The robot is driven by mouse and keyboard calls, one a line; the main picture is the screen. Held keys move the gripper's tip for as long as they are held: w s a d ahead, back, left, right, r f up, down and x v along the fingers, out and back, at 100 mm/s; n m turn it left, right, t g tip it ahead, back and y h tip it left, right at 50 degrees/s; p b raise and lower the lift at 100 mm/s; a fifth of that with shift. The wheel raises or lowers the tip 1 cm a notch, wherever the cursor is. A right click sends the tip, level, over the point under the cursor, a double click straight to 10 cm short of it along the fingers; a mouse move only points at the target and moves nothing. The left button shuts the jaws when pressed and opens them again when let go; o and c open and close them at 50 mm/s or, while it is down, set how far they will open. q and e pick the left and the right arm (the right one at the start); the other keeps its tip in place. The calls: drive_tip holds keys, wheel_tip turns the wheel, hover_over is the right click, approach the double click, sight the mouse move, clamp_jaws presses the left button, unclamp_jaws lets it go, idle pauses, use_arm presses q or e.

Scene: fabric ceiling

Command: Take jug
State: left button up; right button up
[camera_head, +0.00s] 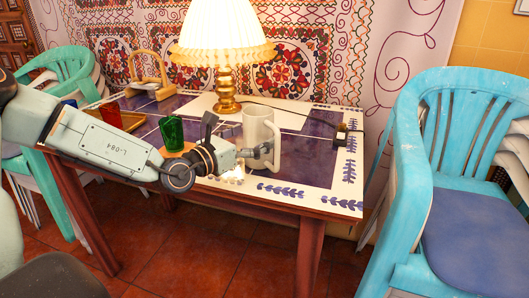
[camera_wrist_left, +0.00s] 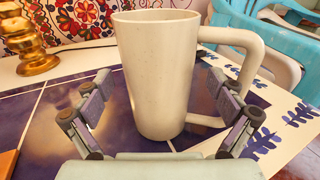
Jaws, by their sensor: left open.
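The jug is a tall cream-white vessel (camera_head: 260,138) with a side handle, standing upright on the tiled table (camera_head: 315,165) near its front right. In the left wrist view the jug (camera_wrist_left: 158,75) fills the middle, its handle on the right. My left gripper (camera_head: 238,142) reaches in from the left at the jug's side. In the left wrist view its two fingers (camera_wrist_left: 160,98) are spread, one on each side of the jug's body, with gaps showing, so it is open. The right finger is in front of the handle side. My right gripper is not in view.
A lit lamp with a brass base (camera_head: 226,90) stands behind the jug. A green glass (camera_head: 172,132) is close behind my left arm. A blue chair (camera_head: 415,150) stands right of the table.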

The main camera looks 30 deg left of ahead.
use_arm(q)
drive_tip(key=shift+w+f+b, duration=0.2)
drive_tip(key=shift+w+b, duration=0.25)
drive_tip(key=shift+w, duration=0.2)
drive_tip(key=shift+w+d+r, duration=0.1)
drive_tip(key=shift+w+r, duration=0.05)
drive_tip(key=shift+w, duration=0.1)
drive_tip(key=shift+c, duration=0.2)
drive_tip(key=c, duration=1.8)
